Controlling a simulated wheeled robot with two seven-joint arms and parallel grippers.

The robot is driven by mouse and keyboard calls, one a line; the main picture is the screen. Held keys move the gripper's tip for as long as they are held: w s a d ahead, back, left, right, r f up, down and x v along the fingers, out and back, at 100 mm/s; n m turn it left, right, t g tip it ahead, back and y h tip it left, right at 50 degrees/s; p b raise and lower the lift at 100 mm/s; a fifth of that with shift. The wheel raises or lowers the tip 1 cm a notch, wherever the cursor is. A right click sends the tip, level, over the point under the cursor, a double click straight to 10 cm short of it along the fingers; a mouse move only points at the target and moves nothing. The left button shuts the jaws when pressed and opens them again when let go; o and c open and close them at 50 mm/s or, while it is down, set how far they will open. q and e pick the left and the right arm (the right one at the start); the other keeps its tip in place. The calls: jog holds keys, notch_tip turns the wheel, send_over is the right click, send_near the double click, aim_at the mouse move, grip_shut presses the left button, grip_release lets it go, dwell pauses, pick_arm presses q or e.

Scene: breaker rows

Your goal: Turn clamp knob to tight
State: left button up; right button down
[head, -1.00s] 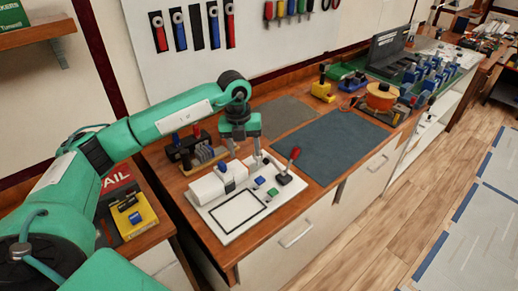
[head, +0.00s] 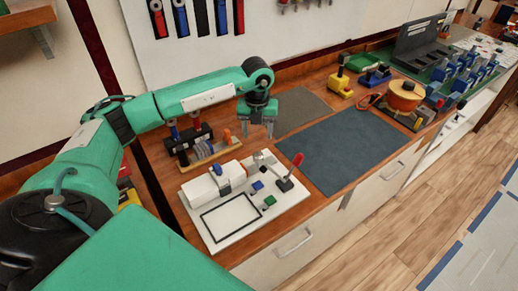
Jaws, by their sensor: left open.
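A white board (head: 214,240) lies on the wooden bench and carries a white block (head: 200,190) with a blue knob-like part (head: 218,170). A red-handled lever (head: 291,172), a blue button-like part (head: 257,186) and a green one (head: 269,201) are to its right. I cannot tell which part is the clamp knob. My left gripper (head: 257,131) points down with its fingers apart, empty, behind the board's back edge and above the bench. It appears to touch nothing. My right gripper is not in view.
A rack of coloured-handled tools (head: 194,140) stands left of my gripper. A dark blue-grey mat (head: 350,150) and a smaller brown-grey mat (head: 297,108) lie bare to the right. An orange spool (head: 405,96) and a yellow device (head: 341,84) are further right.

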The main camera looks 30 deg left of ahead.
aim_at(258, 155)
pick_arm(q)
notch_tip(258, 155, down, 4)
jog(key=shift+w+r+p, duration=0.1)
jog(key=shift+w+p, duration=0.05)
jog(key=shift+p, duration=0.45)
notch_tip(258, 155, down, 5)
jog(key=shift+f+p, duration=0.2)
jog(key=shift+p, duration=0.55)
jog(key=shift+f, duration=0.25)
jog(key=shift+w+f, duration=0.1)
jog(key=shift+f, duration=0.15)
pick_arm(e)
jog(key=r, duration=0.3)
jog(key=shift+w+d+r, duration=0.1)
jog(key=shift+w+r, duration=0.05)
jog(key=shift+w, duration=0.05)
pick_arm(q)
jog(key=shift+c, duration=0.2)
jog(key=c, duration=0.9)
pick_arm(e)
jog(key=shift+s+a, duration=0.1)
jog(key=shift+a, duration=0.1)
